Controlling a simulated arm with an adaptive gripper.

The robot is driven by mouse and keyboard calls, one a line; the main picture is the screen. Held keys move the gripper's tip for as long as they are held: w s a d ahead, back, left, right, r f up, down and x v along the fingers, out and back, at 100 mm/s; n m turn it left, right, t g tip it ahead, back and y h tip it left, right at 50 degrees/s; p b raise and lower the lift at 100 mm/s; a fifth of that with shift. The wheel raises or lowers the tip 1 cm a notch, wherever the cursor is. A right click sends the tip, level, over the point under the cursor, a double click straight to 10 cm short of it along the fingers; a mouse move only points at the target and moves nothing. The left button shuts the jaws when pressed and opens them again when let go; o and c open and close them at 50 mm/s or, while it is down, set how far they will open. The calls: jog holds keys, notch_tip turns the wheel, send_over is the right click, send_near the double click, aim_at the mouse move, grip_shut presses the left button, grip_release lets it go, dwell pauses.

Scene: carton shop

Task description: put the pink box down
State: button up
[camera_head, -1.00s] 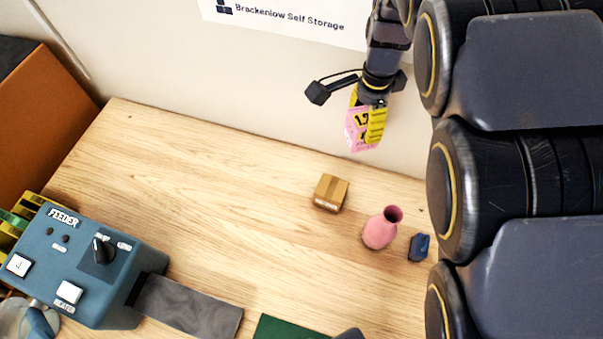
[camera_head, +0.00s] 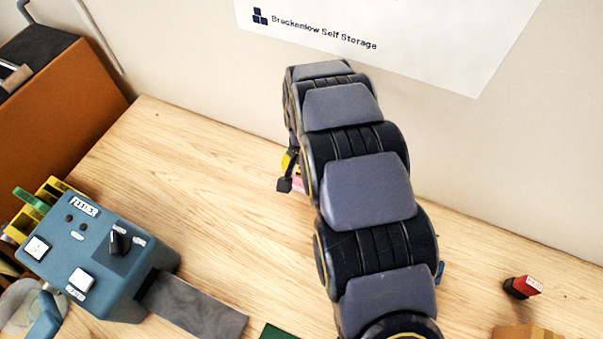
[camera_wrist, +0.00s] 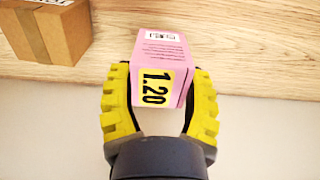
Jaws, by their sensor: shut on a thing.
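The pink box (camera_wrist: 160,48) has a yellow "1.20" label and a printed code panel. In the wrist view my gripper (camera_wrist: 160,85) has its two yellow ridged fingers on either side of it, shut on it. In the head view only a sliver of the pink box (camera_head: 299,186) and a bit of yellow finger (camera_head: 288,161) show beside my arm, which hides the rest. The box is low over the back part of the wooden table (camera_head: 210,170). I cannot tell whether it touches the table.
A brown carton (camera_wrist: 48,30) is close to the pink box in the wrist view. A blue feeder machine (camera_head: 95,255) stands at the left. A red-topped item (camera_head: 523,286) and a carton (camera_head: 527,332) are at the right. The table between feeder and arm is clear.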

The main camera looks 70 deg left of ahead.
aim_at(301, 168)
jog(key=shift+f, duration=1)
jog(key=shift+f, duration=0.2)
jog(key=o, duration=1.1)
jog(key=shift+c, duration=0.2)
notch_tip(301, 168, up, 12)
jog(key=shift+r, duration=0.25)
jog(key=shift+w, duration=0.15)
